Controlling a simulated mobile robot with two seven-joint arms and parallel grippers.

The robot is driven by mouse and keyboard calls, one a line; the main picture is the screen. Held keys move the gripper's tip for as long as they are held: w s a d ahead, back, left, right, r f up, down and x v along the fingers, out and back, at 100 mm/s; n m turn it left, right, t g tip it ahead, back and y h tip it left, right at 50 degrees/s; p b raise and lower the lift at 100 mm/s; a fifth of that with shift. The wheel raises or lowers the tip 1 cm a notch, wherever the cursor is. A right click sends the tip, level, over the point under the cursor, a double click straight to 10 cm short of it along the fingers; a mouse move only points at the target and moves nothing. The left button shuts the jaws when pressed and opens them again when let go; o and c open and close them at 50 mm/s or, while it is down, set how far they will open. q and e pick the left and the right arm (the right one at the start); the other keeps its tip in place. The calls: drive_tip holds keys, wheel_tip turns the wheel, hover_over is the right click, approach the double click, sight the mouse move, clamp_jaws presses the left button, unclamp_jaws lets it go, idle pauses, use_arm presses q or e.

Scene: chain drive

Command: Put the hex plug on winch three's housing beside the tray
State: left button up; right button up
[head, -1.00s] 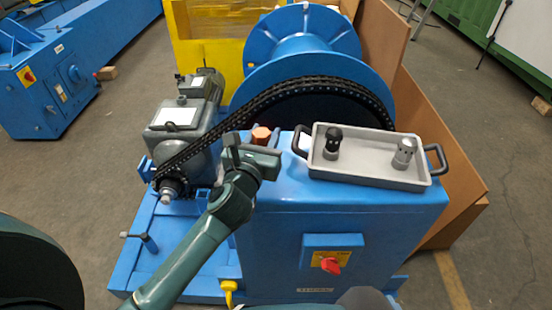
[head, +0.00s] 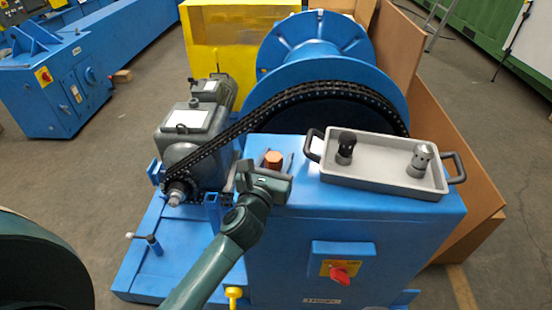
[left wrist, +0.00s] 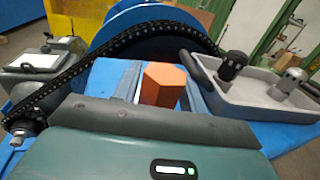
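The orange-brown hex plug (head: 273,160) is at my left gripper (head: 274,166), above the left part of the top of winch three's blue housing (head: 300,200). In the left wrist view the plug (left wrist: 163,85) stands upright just beyond the gripper's palm, with dark finger parts close to its sides. The gripper appears shut on the plug. The palm hides the plug's lower end, so I cannot tell whether it touches the housing. The grey tray (head: 375,180) is on the housing top, right of the plug and apart from it. My right gripper is not in view.
The tray holds a black fitting (head: 346,147) and a grey fitting (head: 420,160); its left handle (head: 312,146) is nearest the plug. A chain (head: 240,128) runs from the motor sprocket to the blue drum behind. A red switch (head: 340,275) is on the housing front.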

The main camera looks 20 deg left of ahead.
use_arm(q)
drive_tip(key=shift+o, duration=1.3)
drive_tip(key=shift+r, duration=0.15)
drive_tip(key=s+d+m+h+b, duration=0.1)
drive_tip(key=s+d+m+h, duration=0.3)
drive_tip(key=s+m, duration=1.05)
drive_tip(key=s+f+m+g, duration=0.3)
drive_tip(key=f+m, duration=0.4)
drive_tip(key=m, duration=0.5)
drive_tip(key=s+d+f+m+g, duration=0.1)
drive_tip(key=s+f+m+g, duration=0.2)
drive_tip(key=f+m, duration=0.4)
drive_tip(key=s+m, duration=0.1)
drive_tip(key=m, duration=0.4)
drive_tip(key=shift+s+d+h, duration=0.25)
drive_tip(key=shift+s+h, duration=0.1)
drive_tip(key=shift+h, duration=0.05)
